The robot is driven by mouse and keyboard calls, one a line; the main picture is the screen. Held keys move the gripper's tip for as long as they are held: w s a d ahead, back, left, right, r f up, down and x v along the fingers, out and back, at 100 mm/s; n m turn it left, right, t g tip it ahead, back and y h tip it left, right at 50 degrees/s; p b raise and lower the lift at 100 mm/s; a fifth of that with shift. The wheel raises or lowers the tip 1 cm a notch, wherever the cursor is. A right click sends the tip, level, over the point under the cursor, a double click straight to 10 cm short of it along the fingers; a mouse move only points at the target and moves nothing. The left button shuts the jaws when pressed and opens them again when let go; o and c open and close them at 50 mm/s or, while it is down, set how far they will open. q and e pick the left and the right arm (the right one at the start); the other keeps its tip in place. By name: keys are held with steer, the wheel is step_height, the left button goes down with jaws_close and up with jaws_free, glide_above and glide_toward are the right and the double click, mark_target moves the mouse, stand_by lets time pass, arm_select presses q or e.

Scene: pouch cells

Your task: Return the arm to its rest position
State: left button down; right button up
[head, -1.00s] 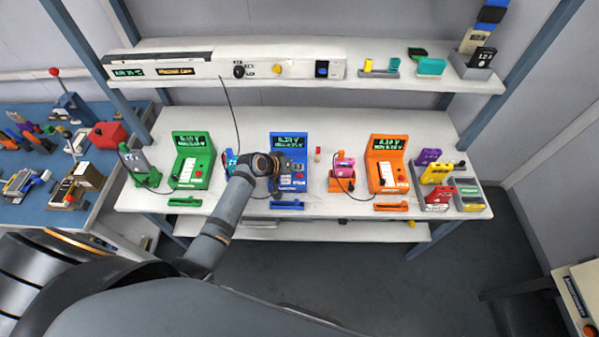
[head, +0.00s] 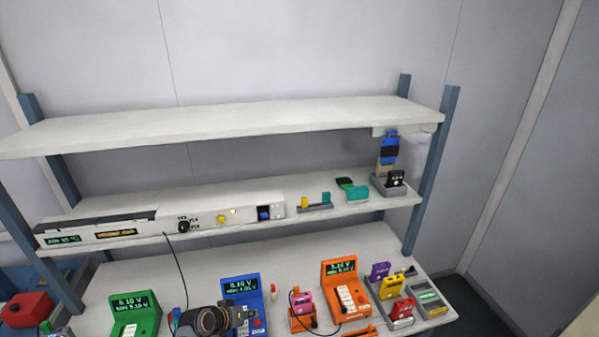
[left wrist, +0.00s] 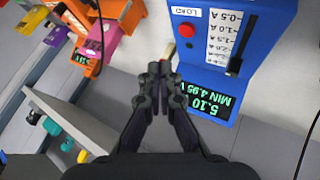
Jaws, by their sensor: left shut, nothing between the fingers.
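My left gripper (head: 240,316) is at the bottom edge of the head view, in front of the blue tester (head: 241,290). In the left wrist view my left gripper (left wrist: 158,70) has its fingertips together with nothing between them. The blue tester (left wrist: 212,60) stands just beside the fingertips there, with a red button, a slider and a lit green readout. My right gripper is in neither view.
A green tester (head: 135,313) and an orange tester (head: 345,290) share the bench with the blue one. Colored cells (head: 391,286) sit in a tray at the right. A shelf (head: 345,208) with a long white instrument is above; the top shelf (head: 230,120) is bare.

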arm_select(q)
steer(key=s+a+r+m+g+y, duration=0.1)
steer(key=s+a+r+y, duration=0.15)
steer(key=s, duration=0.55)
steer(key=s+a+r+m+g+y, duration=0.1)
steer(key=s+a+r, duration=0.15)
steer(key=s, duration=0.55)
steer(key=s+a+r+m+g+y, duration=0.15)
steer(key=s+r, duration=0.25)
steer(key=s, duration=0.4)
step_height(320, 180, down, 34)
steer(key=s+a+n+g+b, duration=0.1)
steer(key=s+a+g+b, duration=0.15)
steer(key=b, duration=0.35)
steer(key=s+a+f+b, duration=0.1)
steer(key=s+f+b, duration=0.3)
steer(key=s+f, duration=1.4)
steer(key=shift+s+a+f, duration=0.2)
steer(key=shift+a+f, duration=0.05)
steer(key=shift+f, duration=0.25)
